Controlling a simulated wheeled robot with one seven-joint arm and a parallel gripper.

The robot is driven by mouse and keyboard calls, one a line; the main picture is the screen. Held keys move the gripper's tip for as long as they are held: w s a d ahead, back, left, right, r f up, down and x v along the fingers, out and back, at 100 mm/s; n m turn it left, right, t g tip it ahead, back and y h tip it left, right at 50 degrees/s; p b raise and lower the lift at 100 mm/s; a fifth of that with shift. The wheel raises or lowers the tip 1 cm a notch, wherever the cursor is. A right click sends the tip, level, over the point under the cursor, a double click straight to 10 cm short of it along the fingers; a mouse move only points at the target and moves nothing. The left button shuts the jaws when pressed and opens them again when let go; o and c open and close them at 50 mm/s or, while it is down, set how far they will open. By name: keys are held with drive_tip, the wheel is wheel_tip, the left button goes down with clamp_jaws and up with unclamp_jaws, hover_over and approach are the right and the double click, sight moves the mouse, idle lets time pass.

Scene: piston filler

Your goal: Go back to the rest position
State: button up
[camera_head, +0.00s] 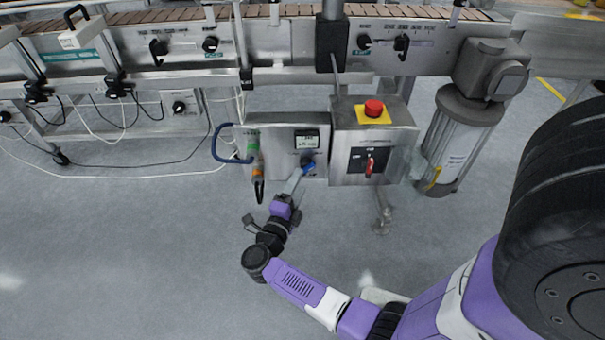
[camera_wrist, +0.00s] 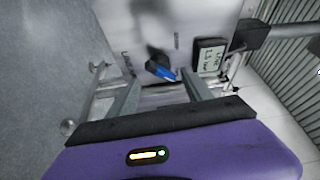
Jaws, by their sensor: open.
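My gripper (camera_head: 300,176) is reached out to the front of a grey control box (camera_head: 270,145). In the wrist view the two fingers of my gripper (camera_wrist: 160,82) are spread apart with nothing held. A blue-handled black knob (camera_wrist: 160,70) shows on the panel just beyond the gap between the fingertips. The knob (camera_head: 308,165) also shows in the head view, right at the fingertips. Whether a finger touches it I cannot tell. My purple arm runs from the lower right to the panel.
A small display (camera_head: 307,140) sits above the knob. To the right are a box with a red emergency button (camera_head: 373,108) and a red-handled switch (camera_head: 369,167), then a steel cylinder (camera_head: 456,140). A conveyor (camera_head: 270,50) runs behind. The grey floor (camera_head: 130,240) at left is clear.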

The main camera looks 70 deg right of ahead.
drive_tip(key=shift+a+f, duration=0.1)
drive_tip(key=shift+a, duration=1.05)
drive_tip(key=w+a+r+n+t+h, duration=0.1)
drive_tip(key=w+a+r+n+t, duration=0.1)
drive_tip(key=w+r+n+t, duration=0.45)
drive_tip(key=s+a+r+n+t+y, duration=0.1)
drive_tip(key=a+r+n+t+y, duration=0.55)
drive_tip(key=a+n+t, duration=0.45)
drive_tip(key=s+a+r+n+t+y, duration=0.2)
drive_tip(key=s+a+n+y, duration=0.6)
drive_tip(key=a+n, duration=0.3)
drive_tip(key=s+a+n+g+y, duration=0.2)
drive_tip(key=s+a+n, duration=0.1)
drive_tip(key=s, duration=0.4)
drive_tip(key=s+a+n+g+y, duration=0.3)
drive_tip(key=s+a+n, duration=0.1)
drive_tip(key=s, duration=0.4)
wheel_tip(320, 180, up, 25)
drive_tip(key=p, duration=2.5)
